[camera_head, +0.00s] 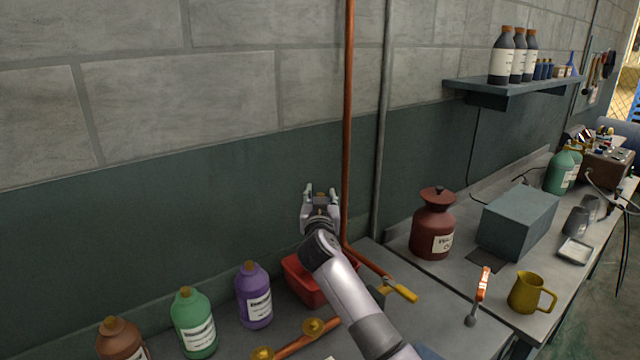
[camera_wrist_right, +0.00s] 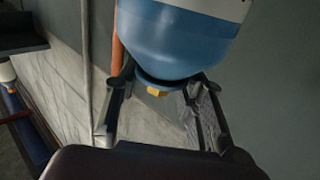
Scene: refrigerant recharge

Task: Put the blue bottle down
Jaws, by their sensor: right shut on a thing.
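My right gripper (camera_head: 321,192) is raised in front of the wall, above the red bin, in the head view. In the right wrist view its two fingers (camera_wrist_right: 160,88) are closed around the neck end of the blue bottle (camera_wrist_right: 175,38). The bottle has a smooth blue body, a pale label band at the top edge of the picture, and a small orange-yellow cap (camera_wrist_right: 157,92) between the fingers. Its far end is cut off by the frame. I cannot make the bottle out in the head view. My left gripper is not in view.
On the bench stand a purple bottle (camera_head: 254,297), a green bottle (camera_head: 194,325), a brown bottle (camera_head: 121,341), the red bin (camera_head: 302,283) and a dark red jar (camera_head: 433,225). A copper pipe (camera_head: 347,120) runs down the wall beside the gripper. A yellow jug (camera_head: 525,294) stands right.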

